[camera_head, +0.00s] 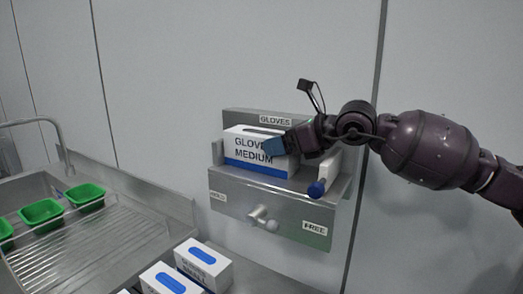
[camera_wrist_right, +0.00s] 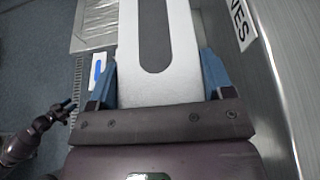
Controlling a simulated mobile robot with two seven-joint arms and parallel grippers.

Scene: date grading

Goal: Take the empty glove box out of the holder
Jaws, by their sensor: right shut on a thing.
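The glove box (camera_head: 240,149), white with a blue base and marked GLOVES MEDIUM, sits upright in the steel holder (camera_head: 235,193) on the wall. Its top slot is dark grey, with no blue panel, and the box top fills the middle of the right wrist view (camera_wrist_right: 184,85). My right gripper (camera_head: 283,144) reaches in from the right and is shut on the box, one blue finger on each side (camera_wrist_right: 158,78). In the head view the far finger is hidden. My left gripper (camera_wrist_right: 66,106) shows small in the wrist view; its jaws are unclear.
A white bar with a blue end (camera_head: 327,172) stands at the holder's right side. A knob (camera_head: 258,214) sticks out below, beside a FREE label (camera_head: 314,228). Boxes with blue oval tops (camera_head: 203,268) stand in front on the counter. A sink with green trays (camera_head: 41,212) is left.

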